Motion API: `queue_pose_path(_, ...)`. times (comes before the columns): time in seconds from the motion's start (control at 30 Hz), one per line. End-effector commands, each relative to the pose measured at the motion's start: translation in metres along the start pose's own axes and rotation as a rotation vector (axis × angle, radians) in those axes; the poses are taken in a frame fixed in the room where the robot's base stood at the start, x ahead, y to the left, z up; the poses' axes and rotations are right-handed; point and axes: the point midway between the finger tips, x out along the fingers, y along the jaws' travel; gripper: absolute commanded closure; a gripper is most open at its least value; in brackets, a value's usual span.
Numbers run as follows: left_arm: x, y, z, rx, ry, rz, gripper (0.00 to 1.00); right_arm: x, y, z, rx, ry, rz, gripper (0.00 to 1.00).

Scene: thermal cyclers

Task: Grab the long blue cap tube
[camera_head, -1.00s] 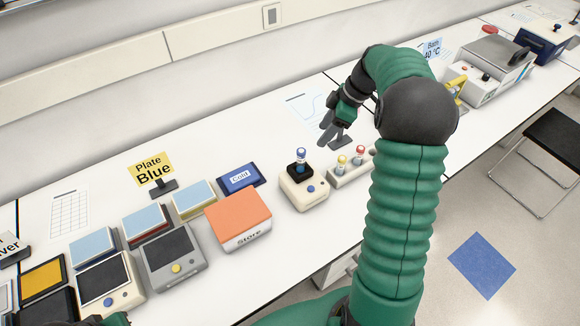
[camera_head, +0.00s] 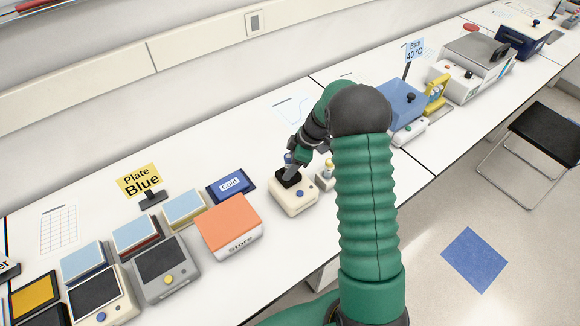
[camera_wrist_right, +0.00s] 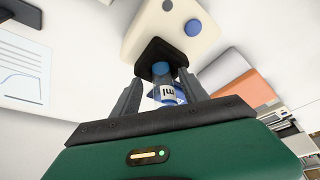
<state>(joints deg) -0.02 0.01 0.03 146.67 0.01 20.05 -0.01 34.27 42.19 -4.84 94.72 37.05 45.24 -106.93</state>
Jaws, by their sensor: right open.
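The blue-cap tube (camera_wrist_right: 164,91) shows in the right wrist view, with a blue end and a white label with dark print. It stands in the black holder (camera_wrist_right: 160,52) on top of a small cream device with a blue knob. My right gripper (camera_wrist_right: 161,96) is open, with one finger on each side of the tube. A gap seems to show beside the tube, so the fingers do not look closed on it. In the head view my right gripper (camera_head: 293,167) is over the cream device (camera_head: 292,197) and hides most of the tube. My left gripper is out of view.
A small rack (camera_head: 325,177) stands just right of the device, partly hidden by my arm. An orange-topped Store box (camera_head: 228,222) and a blue Cold block (camera_head: 231,186) are to its left. Blue equipment (camera_head: 400,103) stands farther right.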

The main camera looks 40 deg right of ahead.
Motion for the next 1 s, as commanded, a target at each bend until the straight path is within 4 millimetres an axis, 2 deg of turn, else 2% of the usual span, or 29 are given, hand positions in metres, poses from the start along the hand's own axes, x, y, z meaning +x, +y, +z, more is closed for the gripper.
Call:
queue_pose_path(0.07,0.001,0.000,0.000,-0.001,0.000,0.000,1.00,0.001,-0.001,0.000,0.000,-0.002,-0.001,0.52)
queue_pose_path(0.43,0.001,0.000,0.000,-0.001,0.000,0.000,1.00,0.000,0.000,0.002,0.001,0.000,-0.002,1.00)
queue_pose_path(0.8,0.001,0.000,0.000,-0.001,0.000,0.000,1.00,-0.001,0.001,0.001,0.001,-0.001,-0.001,1.00)
queue_pose_path(1.0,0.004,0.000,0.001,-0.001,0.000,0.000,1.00,-0.018,0.001,-0.006,-0.001,0.001,0.001,1.00)
